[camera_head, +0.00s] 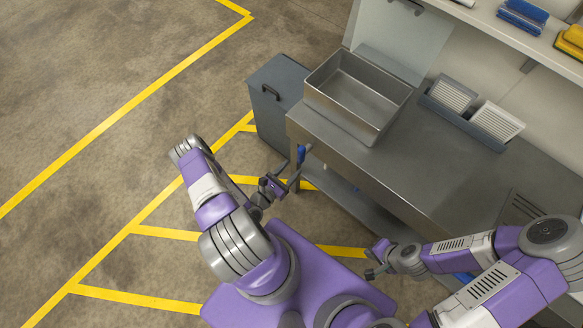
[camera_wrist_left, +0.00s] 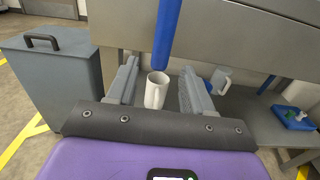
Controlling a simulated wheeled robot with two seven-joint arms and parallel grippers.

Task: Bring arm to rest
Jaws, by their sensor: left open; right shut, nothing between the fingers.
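My left gripper (camera_head: 291,172) is open, beside the front left corner of the steel bench. In the left wrist view its two fingers (camera_wrist_left: 162,78) stand apart. A blue rod (camera_wrist_left: 168,35) comes down from the top of that view, and its lower end shows between the fingertips; I cannot tell whether it touches them. The rod also shows in the head view (camera_head: 301,154). My right gripper (camera_head: 374,266) is shut and empty, in front of the bench over the floor and apart from it.
The steel bench (camera_head: 430,190) carries a deep steel basin (camera_head: 342,118) and a grey tray with two white slatted blocks (camera_head: 496,122). A grey cabinet with a handle (camera_head: 276,92) stands left. White mugs (camera_wrist_left: 155,92) are on the lower shelf. Open floor lies left.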

